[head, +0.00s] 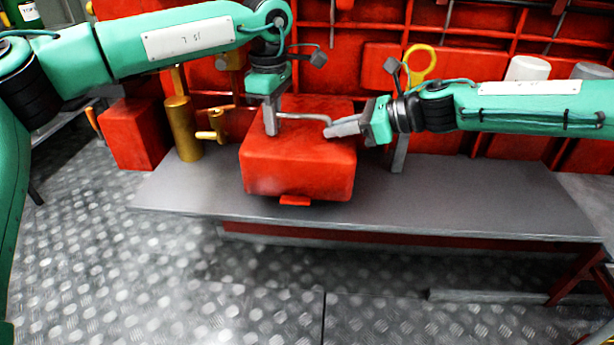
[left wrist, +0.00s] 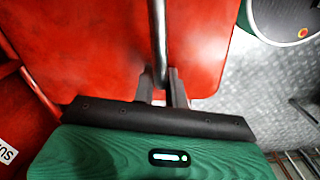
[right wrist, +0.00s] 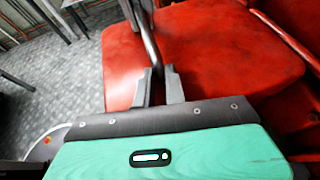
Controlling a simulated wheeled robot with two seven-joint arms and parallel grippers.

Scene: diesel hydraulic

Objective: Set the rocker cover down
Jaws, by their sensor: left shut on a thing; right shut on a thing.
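The rocker cover (head: 298,172) is a red, box-shaped piece with a grey bar handle (head: 303,117) across its top. It is level at the left-middle of the grey bench (head: 470,195); I cannot tell whether its underside touches the bench top. My left gripper (head: 271,126) is shut on the left part of the handle. My right gripper (head: 334,131) is shut on the right part. The left wrist view shows the bar between my left fingers (left wrist: 161,86) above the red top. The right wrist view shows it at my right fingers (right wrist: 159,86).
A brass cylinder (head: 183,130) with a smaller brass fitting stands on the bench left of the cover. Red racking (head: 380,60) stands behind, with a yellow-handled tool (head: 420,62) and a white container (head: 528,69) at the right. The bench's right part is clear.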

